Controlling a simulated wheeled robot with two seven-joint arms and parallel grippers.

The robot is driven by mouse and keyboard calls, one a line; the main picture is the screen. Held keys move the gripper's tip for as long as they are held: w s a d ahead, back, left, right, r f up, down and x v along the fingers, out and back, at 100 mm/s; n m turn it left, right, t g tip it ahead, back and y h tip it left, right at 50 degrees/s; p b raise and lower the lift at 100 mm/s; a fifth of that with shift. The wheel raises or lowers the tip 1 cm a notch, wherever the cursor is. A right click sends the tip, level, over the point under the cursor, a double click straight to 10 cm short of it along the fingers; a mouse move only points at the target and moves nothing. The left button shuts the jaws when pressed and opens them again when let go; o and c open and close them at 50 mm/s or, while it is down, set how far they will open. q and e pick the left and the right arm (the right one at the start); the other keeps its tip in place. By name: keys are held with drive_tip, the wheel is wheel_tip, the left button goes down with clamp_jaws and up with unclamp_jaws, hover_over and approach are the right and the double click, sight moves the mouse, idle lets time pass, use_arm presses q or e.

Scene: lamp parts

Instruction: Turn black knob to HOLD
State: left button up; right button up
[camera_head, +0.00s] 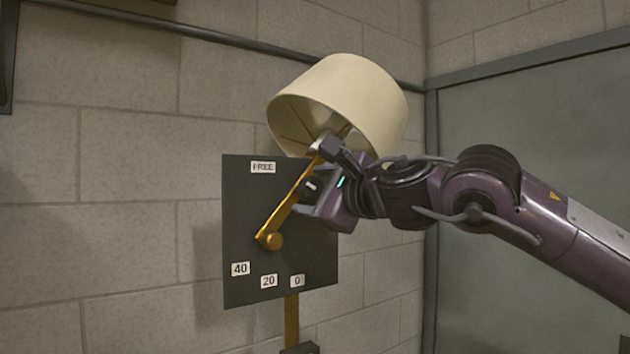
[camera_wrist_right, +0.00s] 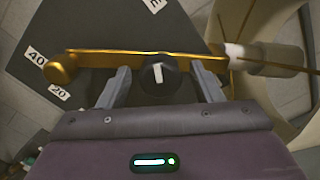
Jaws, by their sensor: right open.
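The black knob (camera_wrist_right: 158,75) has a white pointer mark and sits at the brass arm (camera_wrist_right: 120,66) in the right wrist view. Its mark points nearly straight up the picture, tilted slightly. My right gripper (camera_wrist_right: 159,82) is open, with one finger on each side of the knob; a gap shows between the knob and each finger. In the head view my right gripper (camera_head: 312,184) is in front of the dark panel (camera_head: 245,210), at the slanted brass arm (camera_head: 287,207). No HOLD label is readable. My left gripper is out of view.
A cream lampshade (camera_head: 350,95) is just above and behind my right gripper. The panel carries labels FREE (camera_head: 263,167), 40 (camera_head: 240,268), 20 (camera_head: 269,281) and 0 (camera_head: 297,281). A brass post (camera_head: 291,320) stands below it. The space left of the panel is clear.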

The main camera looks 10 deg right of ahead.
drive_tip(key=shift+s, duration=0.1)
drive_tip(key=c, duration=1)
